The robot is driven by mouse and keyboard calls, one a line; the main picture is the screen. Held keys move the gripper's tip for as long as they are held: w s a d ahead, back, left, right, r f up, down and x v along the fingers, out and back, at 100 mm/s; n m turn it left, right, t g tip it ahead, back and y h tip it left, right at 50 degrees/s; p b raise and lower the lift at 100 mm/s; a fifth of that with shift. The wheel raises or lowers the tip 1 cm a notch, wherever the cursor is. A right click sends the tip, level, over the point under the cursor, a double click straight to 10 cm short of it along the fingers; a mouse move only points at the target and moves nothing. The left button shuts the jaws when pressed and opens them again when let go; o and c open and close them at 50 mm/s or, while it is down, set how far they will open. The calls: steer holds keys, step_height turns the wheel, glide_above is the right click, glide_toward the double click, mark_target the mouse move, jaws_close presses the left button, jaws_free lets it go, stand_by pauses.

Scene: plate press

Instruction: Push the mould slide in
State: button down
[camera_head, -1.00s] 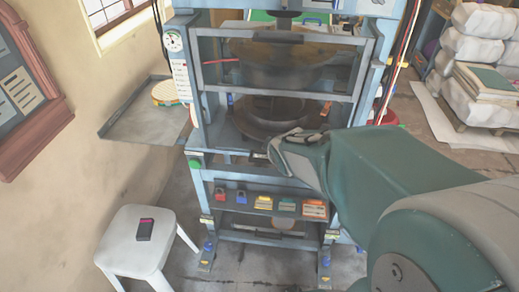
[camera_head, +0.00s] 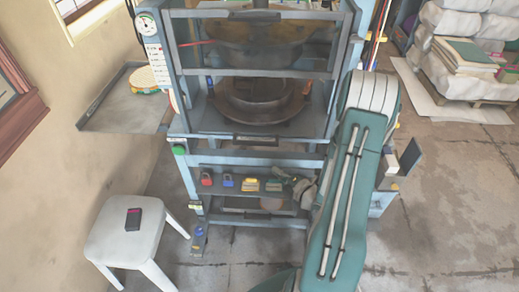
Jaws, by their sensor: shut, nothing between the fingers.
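The blue-framed press (camera_head: 176,100) stands ahead of me. Its mould slide carries a round brown mould (camera_head: 262,112) in the opening below the guard window. A dark handle (camera_head: 256,140) sits at the front edge of the slide, with nothing touching it. How deep the slide sits is hard to judge from here. My gripper (camera_head: 292,184) is low at the right part of the press, in front of the lower shelf and below and right of the handle. It is shut and empty, partly hidden by my green arm, which also covers the press's right side.
The lower shelf (camera_head: 237,194) holds padlocks and small coloured items near my gripper. A grey side tray (camera_head: 122,108) juts out left with a round yellow-rimmed item. A white stool (camera_head: 112,240) holds a dark device (camera_head: 133,219).

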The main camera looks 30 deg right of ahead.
steer(key=s+t, duration=0.1)
steer(key=s, duration=0.1)
glide_toward(254, 144)
steer(key=w+a, duration=0.3)
steer(key=a, duration=0.1)
steer(key=w+d, duration=0.2)
steer(key=w, duration=0.1)
steer(key=shift+f, duration=0.2)
steer(key=shift+w+d, duration=0.3)
steer(key=shift+w, duration=0.1)
steer(key=shift+w, duration=0.1)
steer(key=w+d, duration=0.1)
steer(key=w, duration=0.1)
steer(key=w+d, duration=0.2)
steer(key=shift+w, duration=0.1)
steer(key=shift+r, duration=0.1)
